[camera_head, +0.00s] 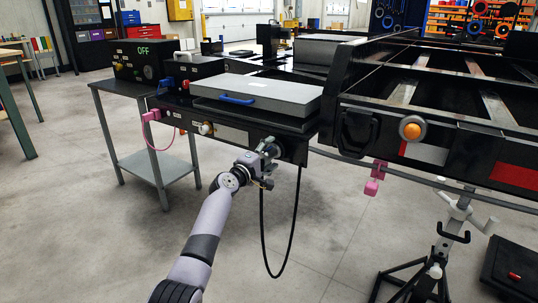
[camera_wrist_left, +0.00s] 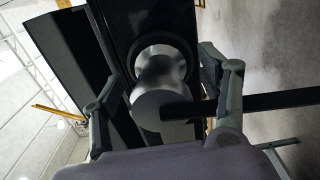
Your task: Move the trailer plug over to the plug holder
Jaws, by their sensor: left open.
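The trailer plug (camera_wrist_left: 160,100) is a grey metal cylinder, seen end-on in the left wrist view, at a round socket (camera_wrist_left: 165,48) on a black panel. A black cable runs from the plug to the right; in the head view this cable (camera_head: 265,235) hangs in a loop under the trailer's edge. My left gripper (camera_head: 268,158) is at the front panel of the trailer. Its fingers (camera_wrist_left: 166,88) stand open on either side of the plug, with gaps visible. I cannot pick out the plug holder with certainty. My right gripper is not in view.
A grey lidded box (camera_head: 258,93) with a blue handle sits on the trailer. A grey side table (camera_head: 160,166) stands at left. Pink blocks (camera_head: 372,187) hang below the trailer rail. A black stand (camera_head: 440,245) is at lower right. The floor in front is open.

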